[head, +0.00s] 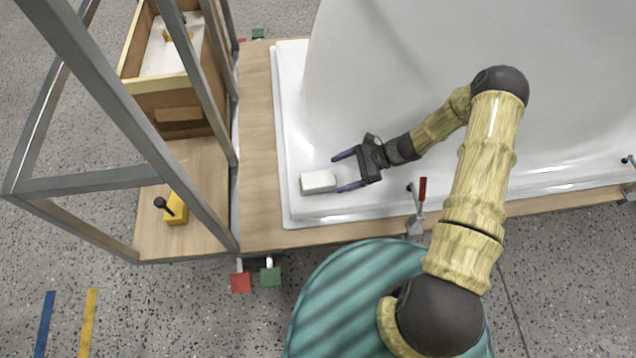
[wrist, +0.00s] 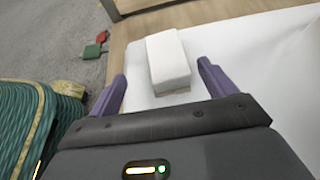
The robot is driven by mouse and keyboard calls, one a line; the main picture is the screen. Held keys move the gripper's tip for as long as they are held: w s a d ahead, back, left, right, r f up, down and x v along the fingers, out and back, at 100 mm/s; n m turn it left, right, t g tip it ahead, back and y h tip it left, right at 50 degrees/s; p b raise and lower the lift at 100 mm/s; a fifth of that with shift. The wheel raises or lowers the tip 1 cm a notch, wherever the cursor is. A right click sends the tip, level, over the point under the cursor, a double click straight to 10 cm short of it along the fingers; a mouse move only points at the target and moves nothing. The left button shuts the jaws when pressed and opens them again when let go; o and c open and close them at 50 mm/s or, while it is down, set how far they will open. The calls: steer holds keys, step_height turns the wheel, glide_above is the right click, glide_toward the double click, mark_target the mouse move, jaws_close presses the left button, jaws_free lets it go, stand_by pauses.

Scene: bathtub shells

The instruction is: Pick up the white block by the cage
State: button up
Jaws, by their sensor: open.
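The white block (head: 318,181) lies on the flat white rim of the bathtub shell (head: 292,120), near its left corner. My gripper (head: 342,171) is open, with its two purple fingers pointing left at the block. In the head view the fingertips are close to the block's right end. In the wrist view the block (wrist: 167,62) lies ahead, between the lines of the two open fingers (wrist: 163,85). Nothing is held. The grey metal frame of the cage (head: 150,120) stands to the left of the block.
A wooden box (head: 180,100) and a yellow block with a black knob (head: 176,208) sit inside the cage. A red-handled clamp (head: 421,192) stands at the shell's front edge. Red (head: 241,282) and green (head: 270,277) pads hang at the table's front edge. Bare wood lies left of the shell.

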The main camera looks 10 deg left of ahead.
mark_target(318, 179)
steer(key=shift+b+x, duration=0.35)
steer(key=shift+x, duration=1.15)
steer(key=shift+a+f, duration=0.1)
steer(key=shift+f, duration=0.05)
steer(key=b+x, duration=0.2)
steer(key=x, duration=0.1)
steer(key=b+x, duration=0.1)
steer(key=x, duration=0.1)
steer(key=shift+w+a, duration=0.1)
steer(key=shift+w, duration=0.3)
steer(key=c, duration=1.1)
steer(key=shift+r, duration=0.25)
step_height(318, 179, up, 10)
steer(key=p, duration=0.5)
steer(key=shift+f, duration=0.1)
